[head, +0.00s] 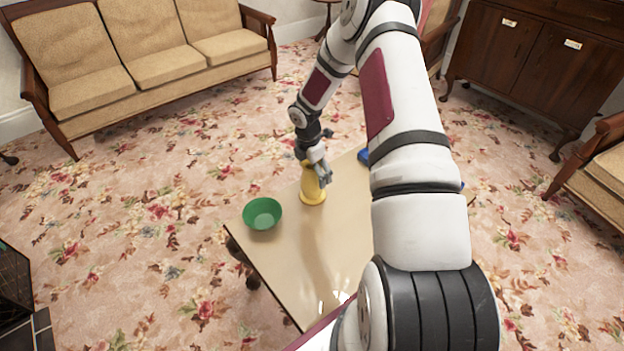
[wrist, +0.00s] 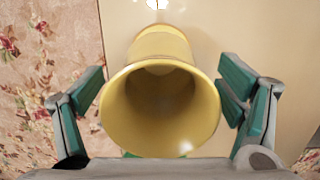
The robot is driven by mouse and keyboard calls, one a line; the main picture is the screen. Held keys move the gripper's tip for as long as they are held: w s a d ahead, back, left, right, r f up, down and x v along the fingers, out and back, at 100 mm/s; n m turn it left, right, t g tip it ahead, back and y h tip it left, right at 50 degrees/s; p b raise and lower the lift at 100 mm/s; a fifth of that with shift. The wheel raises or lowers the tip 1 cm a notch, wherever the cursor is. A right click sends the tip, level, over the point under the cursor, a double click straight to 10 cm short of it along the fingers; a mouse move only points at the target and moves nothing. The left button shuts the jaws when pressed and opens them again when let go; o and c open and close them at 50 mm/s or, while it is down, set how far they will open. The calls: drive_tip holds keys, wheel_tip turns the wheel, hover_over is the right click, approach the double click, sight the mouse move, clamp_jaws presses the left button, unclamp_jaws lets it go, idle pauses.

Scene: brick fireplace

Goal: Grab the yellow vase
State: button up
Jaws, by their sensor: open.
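The yellow vase (head: 312,190) stands upright on the low table (head: 300,262), near its far left edge. In the wrist view the vase (wrist: 160,50) shows from above, its round mouth facing the camera and its body running away toward the top of the picture. My gripper (head: 320,174) is at the top of the vase in the head view and covers part of it. In the wrist view my gripper (wrist: 168,92) is open, with one green-padded finger on each side of the vase's rim. A gap shows between each finger and the rim.
A green bowl (head: 262,214) stands on the table left of the vase. A blue thing (head: 363,156), partly hidden by my arm, is at the table's far side. A sofa (head: 150,60), a wooden cabinet (head: 535,60) and an armchair (head: 595,180) stand around on flowered carpet.

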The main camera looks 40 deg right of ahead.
drive_tip(key=c, duration=1.5)
drive_tip(key=shift+r, duration=0.1)
